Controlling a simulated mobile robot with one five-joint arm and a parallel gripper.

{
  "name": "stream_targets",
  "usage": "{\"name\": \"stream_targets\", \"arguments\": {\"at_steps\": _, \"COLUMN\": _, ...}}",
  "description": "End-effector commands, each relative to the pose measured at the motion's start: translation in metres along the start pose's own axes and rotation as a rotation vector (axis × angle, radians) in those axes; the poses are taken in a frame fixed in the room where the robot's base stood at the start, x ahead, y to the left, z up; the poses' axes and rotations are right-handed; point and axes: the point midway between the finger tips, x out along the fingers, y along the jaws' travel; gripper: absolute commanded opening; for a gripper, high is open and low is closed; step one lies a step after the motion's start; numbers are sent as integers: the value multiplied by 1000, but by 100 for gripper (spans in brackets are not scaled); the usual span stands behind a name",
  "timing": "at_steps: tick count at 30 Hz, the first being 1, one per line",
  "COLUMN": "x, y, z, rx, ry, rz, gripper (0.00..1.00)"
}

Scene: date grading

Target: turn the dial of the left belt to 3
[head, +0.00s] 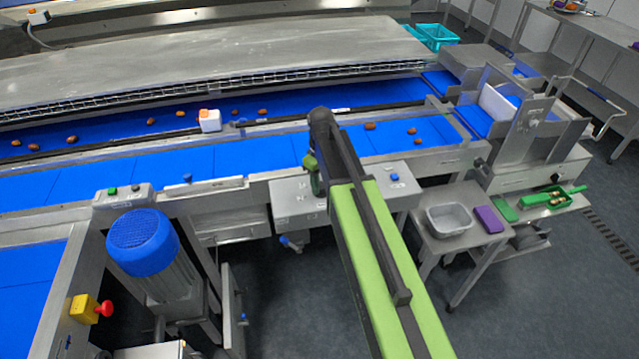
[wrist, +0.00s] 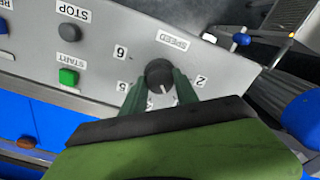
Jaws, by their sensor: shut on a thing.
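The speed dial (wrist: 157,70) is a round black knob on a light grey panel in the wrist view. My gripper (wrist: 161,82) has its two green fingers on either side of the knob, shut on it. The knob's white mark points down in the picture, slightly to the right. The labels 6, 5 and 2 can be read around it; those between 5 and 2 are mostly hidden by my fingers. In the head view my gripper (head: 312,172) is low over the grey control panel (head: 290,194), and my arm hides the dial.
The wrist view shows a green START button (wrist: 68,76) and a black STOP button (wrist: 70,32) beside the dial. In the head view blue belts (head: 205,159) with several dates run behind the panel. A blue-capped motor (head: 142,242) stands left; a grey tub (head: 449,219) stands right.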

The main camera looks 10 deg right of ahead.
Motion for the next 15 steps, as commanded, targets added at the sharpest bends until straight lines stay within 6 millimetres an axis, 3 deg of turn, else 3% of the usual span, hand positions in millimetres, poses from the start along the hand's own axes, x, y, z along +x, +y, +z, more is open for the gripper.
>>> {"name": "stream_targets", "arguments": {"at_steps": 15, "x": 0, "y": 0, "z": -1, "rx": -92, "ry": 3, "rz": 1, "gripper": 0}}
